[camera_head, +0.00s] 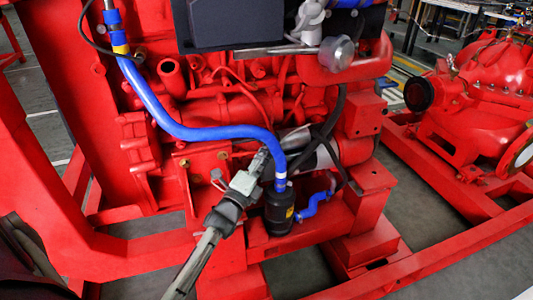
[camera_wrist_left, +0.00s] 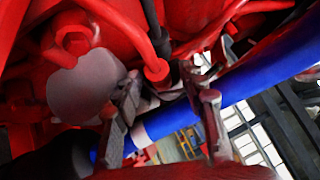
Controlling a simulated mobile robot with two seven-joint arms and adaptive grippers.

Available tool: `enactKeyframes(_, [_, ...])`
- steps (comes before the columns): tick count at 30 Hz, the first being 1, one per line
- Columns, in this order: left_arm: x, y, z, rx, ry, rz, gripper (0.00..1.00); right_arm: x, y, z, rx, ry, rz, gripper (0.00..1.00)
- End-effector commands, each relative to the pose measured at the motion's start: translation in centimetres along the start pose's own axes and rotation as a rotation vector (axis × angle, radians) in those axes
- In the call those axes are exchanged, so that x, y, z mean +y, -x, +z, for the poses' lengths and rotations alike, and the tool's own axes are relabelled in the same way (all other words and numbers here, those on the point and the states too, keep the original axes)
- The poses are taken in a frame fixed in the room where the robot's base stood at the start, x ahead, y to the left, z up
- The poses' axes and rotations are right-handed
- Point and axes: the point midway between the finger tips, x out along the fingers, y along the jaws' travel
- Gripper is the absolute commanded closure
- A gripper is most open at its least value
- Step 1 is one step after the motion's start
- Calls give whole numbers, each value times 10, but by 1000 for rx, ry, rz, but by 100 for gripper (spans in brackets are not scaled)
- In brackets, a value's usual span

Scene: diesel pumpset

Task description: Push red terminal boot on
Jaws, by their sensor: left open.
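My left gripper (camera_head: 264,158) reaches in from the lower left in the head view, at the starter-like cylinder (camera_head: 326,153) low on the engine. In the left wrist view its two fingers (camera_wrist_left: 168,112) are apart, with no object clearly held between them. A thin red cable ends in a red cap-like piece (camera_wrist_left: 157,70), which looks like the terminal boot. It shows just beyond the fingers, between them in the picture. Whether it sits on a terminal is not clear. In the head view I cannot pick out the boot. My right gripper is not in view.
A blue hose (camera_head: 200,131) runs down past the gripper to a black canister (camera_head: 278,212). The hose (camera_wrist_left: 240,85) crosses behind the fingers in the wrist view. Black cables (camera_head: 332,125) hang close to the right. Red frame rails (camera_head: 405,275) lie in front.

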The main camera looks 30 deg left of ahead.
Motion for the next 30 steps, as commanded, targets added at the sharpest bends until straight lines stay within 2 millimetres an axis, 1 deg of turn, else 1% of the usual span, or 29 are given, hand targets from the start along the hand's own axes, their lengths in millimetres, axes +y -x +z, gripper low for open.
enactKeyframes(5, [2, 23, 0, 0, 0, 5, 59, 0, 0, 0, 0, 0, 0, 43])
enactKeyframes(12, [1, 75, -1, 1, 0, 4, 59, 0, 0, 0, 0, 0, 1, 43])
enactKeyframes(15, [1, 93, -1, 0, 0, 3, 59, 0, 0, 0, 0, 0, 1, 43])
enactKeyframes(18, [1, 107, -1, 0, 1, 3, 59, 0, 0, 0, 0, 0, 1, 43])
enactKeyframes(23, [0, 117, -1, 1, 1, 1, 59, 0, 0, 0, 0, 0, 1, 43])
enactKeyframes(30, [0, 118, -1, 1, 1, 0, 59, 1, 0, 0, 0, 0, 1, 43])
